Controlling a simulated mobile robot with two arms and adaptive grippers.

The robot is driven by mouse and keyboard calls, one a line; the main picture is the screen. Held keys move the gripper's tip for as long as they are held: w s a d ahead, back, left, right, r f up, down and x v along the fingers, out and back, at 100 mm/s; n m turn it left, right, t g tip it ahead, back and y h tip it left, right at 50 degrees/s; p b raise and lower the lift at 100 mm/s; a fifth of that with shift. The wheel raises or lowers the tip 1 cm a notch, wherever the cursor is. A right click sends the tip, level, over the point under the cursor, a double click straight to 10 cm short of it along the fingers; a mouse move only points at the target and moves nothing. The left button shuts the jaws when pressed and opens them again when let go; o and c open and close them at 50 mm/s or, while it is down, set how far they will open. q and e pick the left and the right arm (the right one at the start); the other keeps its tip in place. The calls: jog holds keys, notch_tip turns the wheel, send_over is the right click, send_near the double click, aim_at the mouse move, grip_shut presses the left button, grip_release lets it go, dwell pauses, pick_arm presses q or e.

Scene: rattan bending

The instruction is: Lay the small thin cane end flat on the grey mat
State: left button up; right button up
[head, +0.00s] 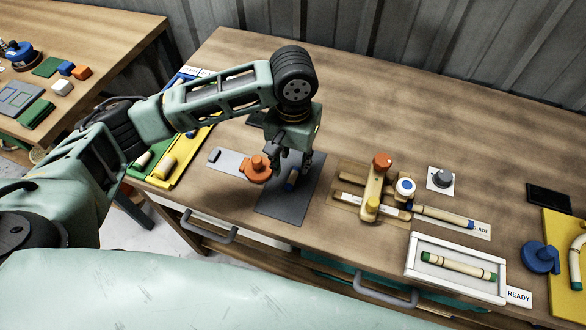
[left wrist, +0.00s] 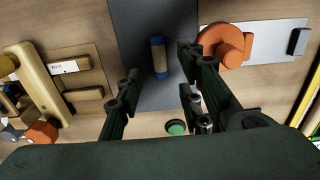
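The small thin cane end (head: 291,181) has a blue tip and appears to lie on the dark grey mat (head: 283,210). In the left wrist view the cane end (left wrist: 159,58) shows a tan body and blue tip, on the mat (left wrist: 132,35). My left gripper (head: 297,162) is just above the mat, pointing down, and partly hides the cane end in the head view. My right gripper is not in view.
An orange clamp (head: 257,171) on a light grey plate (head: 226,160) stands close left of the gripper. A wooden jig (head: 375,188) stands right of the mat. A white tray (head: 412,270) holds a green-ended cane (head: 455,265). The back of the table is clear.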

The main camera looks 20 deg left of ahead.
aim_at(293, 175)
pick_arm(q)
notch_tip(293, 175, up, 7)
jog(key=shift+r, duration=0.2)
jog(key=shift+f, duration=0.1)
dwell(0.5)
